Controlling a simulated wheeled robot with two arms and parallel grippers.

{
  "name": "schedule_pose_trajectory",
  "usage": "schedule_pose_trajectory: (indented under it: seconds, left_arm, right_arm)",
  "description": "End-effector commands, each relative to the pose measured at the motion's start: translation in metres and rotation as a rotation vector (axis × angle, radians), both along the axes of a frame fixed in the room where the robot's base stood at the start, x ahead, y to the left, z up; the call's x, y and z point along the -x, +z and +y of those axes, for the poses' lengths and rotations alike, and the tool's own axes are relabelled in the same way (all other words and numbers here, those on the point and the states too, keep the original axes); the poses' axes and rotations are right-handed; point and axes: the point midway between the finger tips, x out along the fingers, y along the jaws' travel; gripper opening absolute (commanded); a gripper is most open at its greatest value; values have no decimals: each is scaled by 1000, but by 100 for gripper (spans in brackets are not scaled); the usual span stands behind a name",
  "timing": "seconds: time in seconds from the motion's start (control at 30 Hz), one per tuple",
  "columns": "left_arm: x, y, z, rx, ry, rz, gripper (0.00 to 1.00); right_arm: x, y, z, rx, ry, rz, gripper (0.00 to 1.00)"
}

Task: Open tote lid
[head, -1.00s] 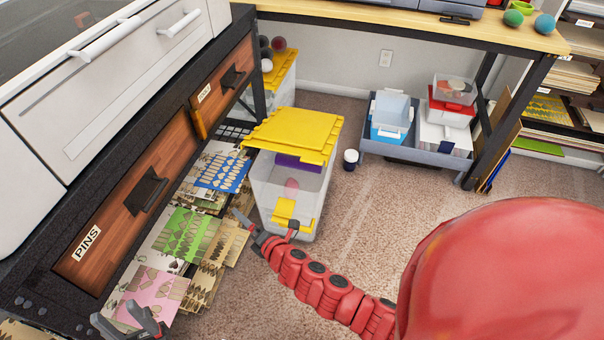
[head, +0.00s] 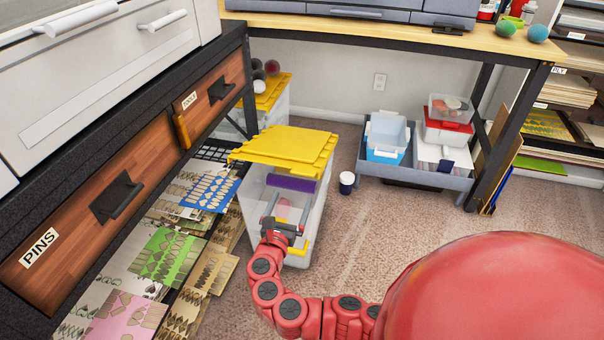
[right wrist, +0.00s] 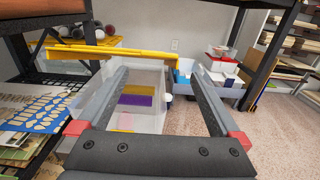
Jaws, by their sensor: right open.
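The tote (head: 312,215) is a translucent bin standing on the carpet, with a purple item (head: 290,183) showing through its wall. Its yellow lid (head: 290,145) lies on top, and its edge overhangs at the left. A yellow latch piece (head: 303,249) sits low on the front. My right gripper (head: 284,203) is open and empty in front of the tote's near wall, below the lid. In the right wrist view, its fingers (right wrist: 159,75) point at the tote and the lid (right wrist: 130,53) shows edge-on above the fingertips. Contact cannot be told. My left gripper is out of view.
A workbench with drawers (head: 120,195) and patterned sheets (head: 165,255) below it is at the left. Another yellow-lidded bin (head: 272,92) stands behind the tote.

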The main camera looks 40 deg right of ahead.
Motion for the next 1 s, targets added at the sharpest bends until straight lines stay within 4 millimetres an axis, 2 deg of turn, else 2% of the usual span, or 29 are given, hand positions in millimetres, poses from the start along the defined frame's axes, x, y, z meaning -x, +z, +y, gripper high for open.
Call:
schedule_pose_trajectory:
  seconds: [0.03, 0.3, 0.5, 0.7, 1.0]
  left_arm:
    - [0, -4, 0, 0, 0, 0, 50]
    - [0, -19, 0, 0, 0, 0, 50]
    - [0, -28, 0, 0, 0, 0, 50]
    - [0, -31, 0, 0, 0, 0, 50]
    - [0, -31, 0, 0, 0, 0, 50]
  right_arm:
    - [-7, -2, -11, -3, -9, -3, 100]
    - [-50, -2, -61, -4, -7, -3, 100]
    - [-74, -2, -88, -3, -2, -3, 100]
    - [-85, 0, -100, -3, 1, -3, 100]
    - [-87, 0, -101, -2, 3, -1, 100]
